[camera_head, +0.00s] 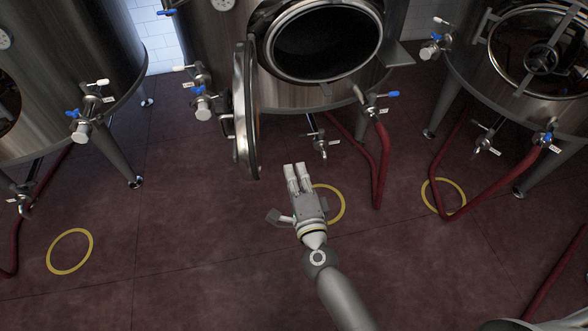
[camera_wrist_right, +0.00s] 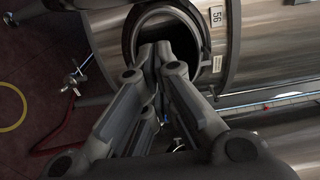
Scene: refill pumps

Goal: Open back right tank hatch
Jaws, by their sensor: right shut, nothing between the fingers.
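The middle tank (camera_head: 300,95) has its oval hatch opening (camera_head: 325,42) uncovered and dark inside. Its hatch door (camera_head: 246,110) is swung out to the left and shows edge-on. My right gripper (camera_head: 297,168) is shut and empty, below and to the right of the door and apart from it in the picture. In the wrist view, the shut fingertips (camera_wrist_right: 155,50) overlap a dark round hatch opening (camera_wrist_right: 180,28) on a steel tank with a "56" plate (camera_wrist_right: 217,16). The right tank's hatch (camera_head: 540,58) has a handwheel and looks shut. My left gripper is not in view.
Another steel tank (camera_head: 60,60) stands at the left. Valves with blue and white handles (camera_head: 202,100) stick out from the tanks. Red hoses (camera_head: 380,165) run down to the floor. Yellow rings (camera_head: 70,251) mark the dark red floor, which is mostly clear in front.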

